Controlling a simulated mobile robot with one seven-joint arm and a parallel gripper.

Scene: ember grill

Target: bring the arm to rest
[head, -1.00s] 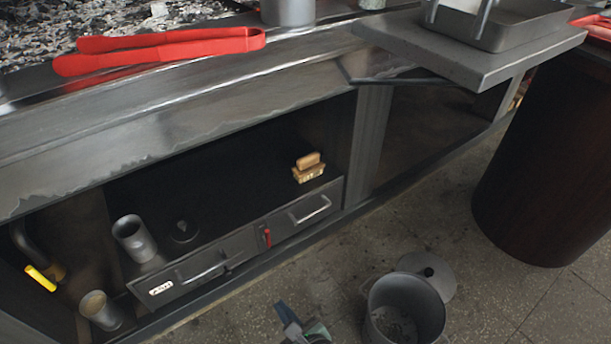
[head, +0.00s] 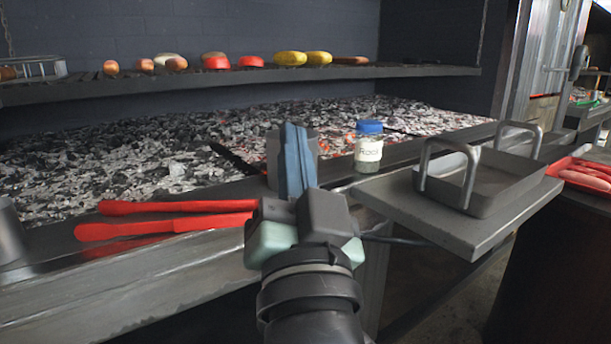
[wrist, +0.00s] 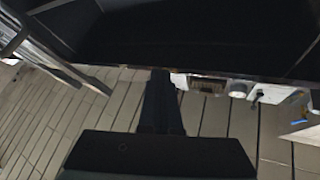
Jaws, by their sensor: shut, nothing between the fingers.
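My gripper (head: 297,165) is raised in the middle of the head view, in front of the grill's front ledge. Its blue-grey fingers are together and point up, with nothing held. A grey cup-like container stands partly hidden behind the fingers. In the wrist view the shut fingers (wrist: 162,105) show as a dark shape at the centre, over a blurred, tilted view of the room.
Red tongs (head: 165,220) lie on the ledge to the left. A blue-lidded jar (head: 369,150) stands right of my gripper. A metal pan (head: 500,190) sits on the side shelf (head: 420,208). Coals fill the grill; vegetables line the rack (head: 200,88).

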